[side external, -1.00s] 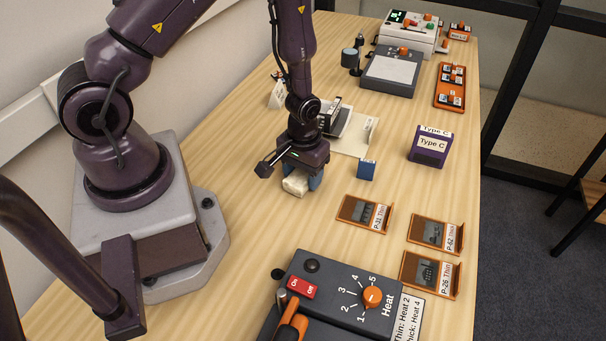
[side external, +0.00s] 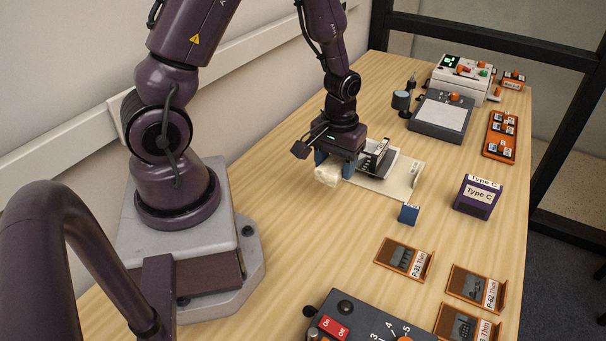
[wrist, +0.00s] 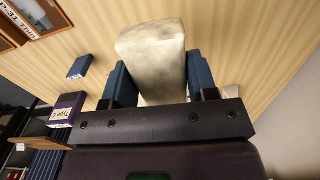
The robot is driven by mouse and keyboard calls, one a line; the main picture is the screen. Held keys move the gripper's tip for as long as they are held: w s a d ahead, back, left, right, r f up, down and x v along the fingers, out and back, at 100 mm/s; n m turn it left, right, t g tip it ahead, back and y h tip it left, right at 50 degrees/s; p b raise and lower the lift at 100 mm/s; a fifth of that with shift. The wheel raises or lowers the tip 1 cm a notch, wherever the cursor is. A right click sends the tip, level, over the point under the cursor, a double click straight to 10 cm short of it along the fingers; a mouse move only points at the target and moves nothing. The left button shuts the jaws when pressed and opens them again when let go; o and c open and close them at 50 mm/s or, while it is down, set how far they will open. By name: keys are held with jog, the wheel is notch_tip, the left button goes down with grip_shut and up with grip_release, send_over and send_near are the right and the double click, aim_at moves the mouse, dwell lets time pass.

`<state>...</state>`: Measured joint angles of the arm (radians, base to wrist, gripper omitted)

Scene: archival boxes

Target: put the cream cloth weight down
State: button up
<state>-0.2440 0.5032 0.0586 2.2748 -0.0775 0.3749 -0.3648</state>
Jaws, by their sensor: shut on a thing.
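The cream cloth weight (side external: 327,175) is a small pale block between the blue fingers of my gripper (side external: 334,168). In the wrist view the weight (wrist: 152,52) fills the space between the two blue fingers of my gripper (wrist: 158,82), which press on its sides. In the side view it is at the left front of a cream board (side external: 400,178). I cannot tell whether its underside touches the table.
A dark-and-white holder (side external: 374,160) stands on the board close to my gripper. A small blue block (side external: 409,213) and a purple Type C box (side external: 477,197) stand to the right. Orange-framed trays (side external: 404,259) lie nearer the camera. Bare table (side external: 300,235) lies in front of the weight.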

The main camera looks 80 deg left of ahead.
jog(key=n, duration=0.2)
send_over(284, 169)
jog(key=f, duration=0.1)
jog(key=shift+m, duration=0.7)
jog(key=shift+w+f, duration=0.1)
jog(key=shift+f, duration=4.1)
jog(key=shift+f, duration=0.1)
jog(key=o, duration=1.2)
jog(key=shift+c, duration=0.2)
jog(key=shift+d, duration=0.1)
